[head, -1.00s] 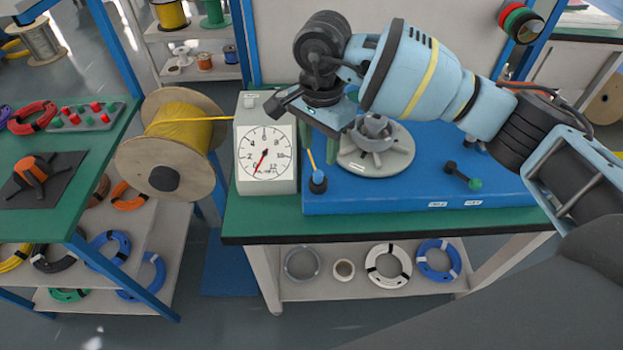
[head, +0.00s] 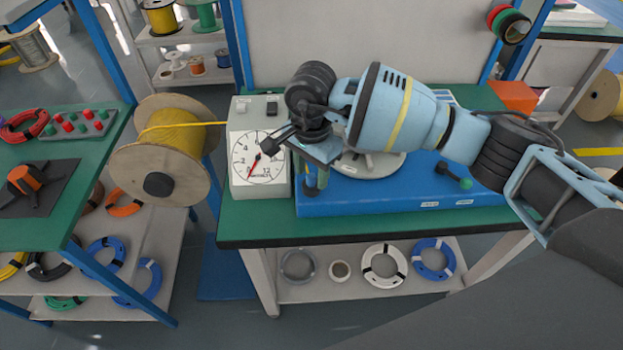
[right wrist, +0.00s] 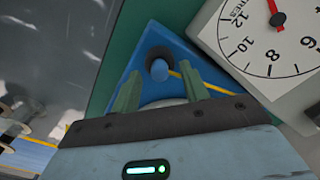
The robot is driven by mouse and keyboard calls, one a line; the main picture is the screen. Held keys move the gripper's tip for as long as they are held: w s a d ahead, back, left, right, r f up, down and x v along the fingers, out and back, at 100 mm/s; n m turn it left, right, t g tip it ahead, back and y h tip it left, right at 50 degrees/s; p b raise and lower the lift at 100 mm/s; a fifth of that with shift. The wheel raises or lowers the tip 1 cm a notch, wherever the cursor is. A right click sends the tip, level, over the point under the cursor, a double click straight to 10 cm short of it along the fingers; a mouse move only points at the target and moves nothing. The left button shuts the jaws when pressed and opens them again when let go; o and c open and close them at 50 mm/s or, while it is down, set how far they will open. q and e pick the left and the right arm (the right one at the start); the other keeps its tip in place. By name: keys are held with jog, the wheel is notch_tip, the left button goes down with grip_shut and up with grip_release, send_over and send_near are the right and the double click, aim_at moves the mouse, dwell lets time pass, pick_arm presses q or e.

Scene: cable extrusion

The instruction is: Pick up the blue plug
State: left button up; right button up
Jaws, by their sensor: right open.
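The blue plug (right wrist: 159,70) stands at the corner of the blue base plate (right wrist: 178,48), with a thin yellow cable beside it. In the head view the plug (head: 310,182) is mostly hidden by my right gripper. My right gripper (right wrist: 161,88) is open, with a green finger on either side of the line to the plug. In the head view this gripper (head: 312,180) points down over the plate's left corner, close to the plug. I cannot tell whether the fingers touch it. My left gripper is not in view.
A grey dial gauge box (head: 281,172) stands close to the left of the gripper. A yellow cable spool (head: 183,135) stands further left.

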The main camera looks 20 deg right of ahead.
jog(key=shift+f, duration=0.5)
grip_shut()
jog(key=shift+r, duration=0.1)
jog(key=shift+r, duration=0.45)
notch_tip(320, 180, up, 2)
jog(key=shift+r, duration=0.15)
jog(key=s+d+r, duration=0.1)
jog(key=s+d, duration=0.2)
jog(key=s, duration=0.4)
jog(key=s+d+b, duration=0.1)
jog(key=s+d, duration=0.3)
jog(key=s, duration=0.3)
jog(key=shift+d+r, duration=0.3)
jog(key=shift+r, duration=0.05)
